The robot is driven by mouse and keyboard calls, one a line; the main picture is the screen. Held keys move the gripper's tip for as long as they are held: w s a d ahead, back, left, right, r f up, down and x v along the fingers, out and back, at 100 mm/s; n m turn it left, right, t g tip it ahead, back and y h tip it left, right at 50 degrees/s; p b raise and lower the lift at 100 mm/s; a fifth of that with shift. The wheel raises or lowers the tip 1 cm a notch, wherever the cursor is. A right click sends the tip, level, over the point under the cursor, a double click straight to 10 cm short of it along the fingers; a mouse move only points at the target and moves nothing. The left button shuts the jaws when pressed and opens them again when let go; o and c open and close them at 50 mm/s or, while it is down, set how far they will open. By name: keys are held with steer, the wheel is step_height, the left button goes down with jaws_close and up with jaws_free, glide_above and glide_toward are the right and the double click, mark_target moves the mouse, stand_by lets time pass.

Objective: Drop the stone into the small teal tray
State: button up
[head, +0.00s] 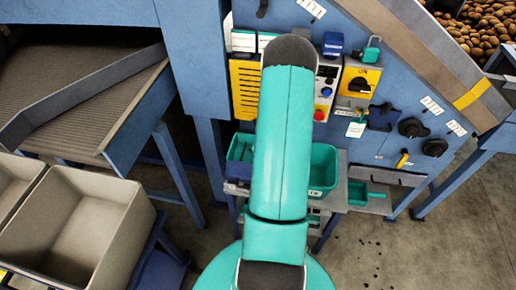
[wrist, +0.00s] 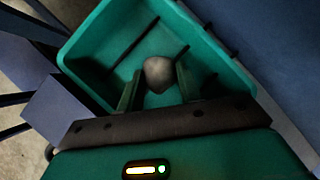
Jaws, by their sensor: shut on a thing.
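A grey rounded stone (wrist: 158,70) sits between the two dark fingers of my gripper (wrist: 157,84) in the wrist view. The gripper is shut on it. Behind the stone in that view is a teal tray (wrist: 110,38) with sloping walls, and the stone appears over its interior. I cannot tell how high above its floor the stone is. My arm hides the gripper and the stone there.
Deeper teal bins stand on the shelf, one left of my arm (head: 240,150) and one right (head: 323,168). Behind them is a blue machine panel with knobs and a yellow switch box (head: 358,82). Large beige crates (head: 75,225) stand at the left. Floor at the right is mostly clear.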

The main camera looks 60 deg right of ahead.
steer(key=shift+f, duration=0.25)
steer(key=shift+f, duration=0.35)
steer(key=o, duration=1.1)
steer(key=shift+r, duration=0.6)
steer(key=v, duration=1.2)
